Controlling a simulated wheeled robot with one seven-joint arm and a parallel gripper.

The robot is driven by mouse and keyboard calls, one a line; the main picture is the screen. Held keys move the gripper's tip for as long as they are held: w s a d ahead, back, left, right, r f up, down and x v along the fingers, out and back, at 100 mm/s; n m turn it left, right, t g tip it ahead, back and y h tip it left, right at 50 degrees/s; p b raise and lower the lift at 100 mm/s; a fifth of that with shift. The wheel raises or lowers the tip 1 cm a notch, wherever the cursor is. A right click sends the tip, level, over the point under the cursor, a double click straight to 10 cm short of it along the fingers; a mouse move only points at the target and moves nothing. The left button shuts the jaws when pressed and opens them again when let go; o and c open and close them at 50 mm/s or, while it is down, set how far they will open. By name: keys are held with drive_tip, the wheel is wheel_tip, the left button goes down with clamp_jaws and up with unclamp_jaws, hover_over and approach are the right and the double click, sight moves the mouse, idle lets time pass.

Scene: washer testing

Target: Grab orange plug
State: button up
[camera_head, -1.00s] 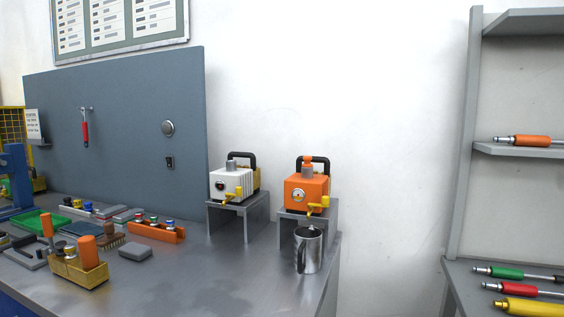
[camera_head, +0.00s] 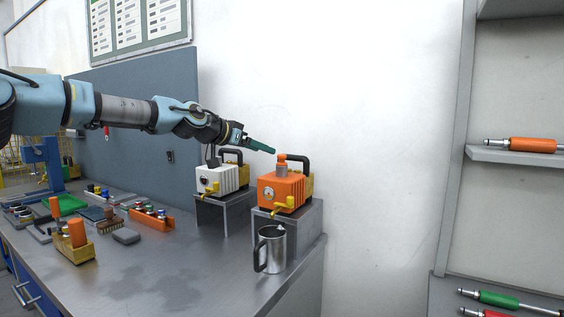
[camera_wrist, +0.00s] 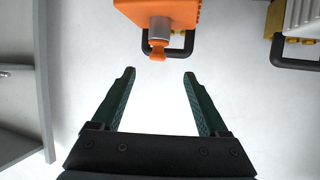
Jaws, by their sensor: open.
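The orange plug (camera_head: 281,158) sits upright on top of the orange pump (camera_head: 281,188), which has a black handle and a yellow valve. In the wrist view the plug (camera_wrist: 157,52) sticks out from a grey collar on the pump (camera_wrist: 158,12). My gripper (camera_head: 268,149) reaches in from the left, its green fingertips just left of and slightly above the plug. In the wrist view my gripper (camera_wrist: 158,75) is open and empty. The plug lies ahead of the fingertips, roughly centred between them and not touching.
A white pump (camera_head: 220,180) with a black handle stands left of the orange one, below my wrist. A metal mug (camera_head: 271,250) stands in front of the orange pump's stand (camera_head: 300,222). Shelves (camera_head: 515,155) with coloured tools are at right. Open wall lies behind.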

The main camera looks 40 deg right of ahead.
sight(278, 158)
drive_tip(key=p+x, duration=0.1)
drive_tip(key=x, duration=0.3)
drive_tip(key=shift+s+d+r, duration=0.1)
drive_tip(key=shift+r, duration=0.1)
drive_tip(key=p+x, duration=0.1)
drive_tip(key=x, duration=0.1)
drive_tip(key=p+x, duration=0.2)
drive_tip(key=x, duration=0.1)
drive_tip(key=shift+s+f+p, duration=0.15)
drive_tip(key=shift+f+p, duration=0.15)
drive_tip(key=shift+f, duration=0.15)
drive_tip(key=shift+d+f, duration=0.35)
clamp_jaws()
